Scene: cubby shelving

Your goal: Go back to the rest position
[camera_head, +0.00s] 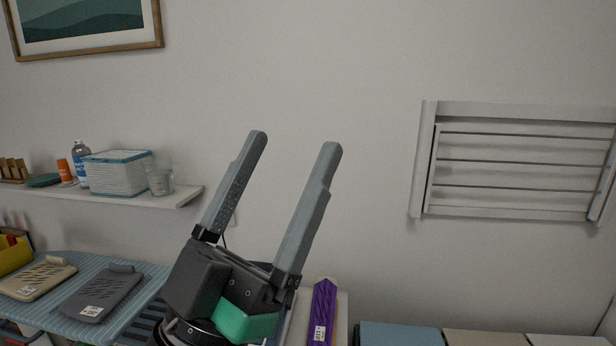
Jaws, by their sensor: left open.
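My left gripper (293,144) stands upright in the middle of the head view. Its two grey fingers are spread apart and point up, with only the bare wall between them. It is open and empty, and it touches nothing that I can see. Its dark body hides part of the surface behind it. My right gripper does not show in this view.
A wall shelf (110,196) at left holds a white basket (117,172), bottles and a glass. Below it, a blue ribbed surface (56,318) carries a beige board (37,277) and a grey board (99,293). A purple item (322,310) and a wall rack (522,160) are right.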

